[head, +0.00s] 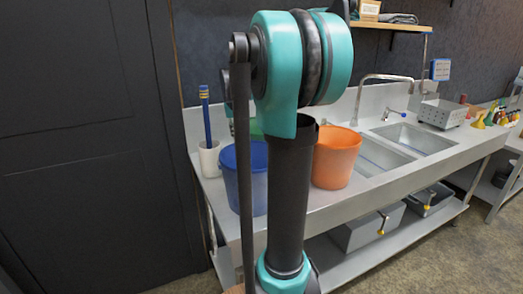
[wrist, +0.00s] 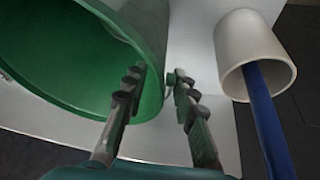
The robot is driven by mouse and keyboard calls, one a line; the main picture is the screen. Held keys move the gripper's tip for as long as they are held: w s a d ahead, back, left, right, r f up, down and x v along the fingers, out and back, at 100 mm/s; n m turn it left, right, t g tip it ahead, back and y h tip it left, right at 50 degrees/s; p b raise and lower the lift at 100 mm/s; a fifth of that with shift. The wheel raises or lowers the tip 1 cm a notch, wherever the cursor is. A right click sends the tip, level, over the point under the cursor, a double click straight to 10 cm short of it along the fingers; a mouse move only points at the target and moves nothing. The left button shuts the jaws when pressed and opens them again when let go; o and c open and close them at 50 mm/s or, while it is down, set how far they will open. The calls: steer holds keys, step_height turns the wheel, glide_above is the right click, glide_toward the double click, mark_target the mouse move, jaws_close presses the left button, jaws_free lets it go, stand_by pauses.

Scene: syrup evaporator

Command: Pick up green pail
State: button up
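The green pail (wrist: 150,35) fills the upper left of the wrist view, with its open mouth and inner wall showing. In the head view only a small patch of the green pail (head: 256,129) shows behind the blue pail and my arm. My gripper (wrist: 156,76) is open at the pail's right side. Its left finger overlaps the pail's mouth and its right finger is outside, with the near wall between them. I cannot tell whether either finger touches the pail.
A white cup (wrist: 250,50) holding a blue stick (wrist: 268,115) stands close to my right finger. A blue pail (head: 230,175) and an orange pail (head: 336,158) stand on the steel counter (head: 330,205). Sinks and a faucet (head: 385,77) lie to the right; a dark wall is left.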

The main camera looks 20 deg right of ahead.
steer(key=shift+x, duration=2.2)
steer(key=shift+a, duration=0.1)
jaws_close()
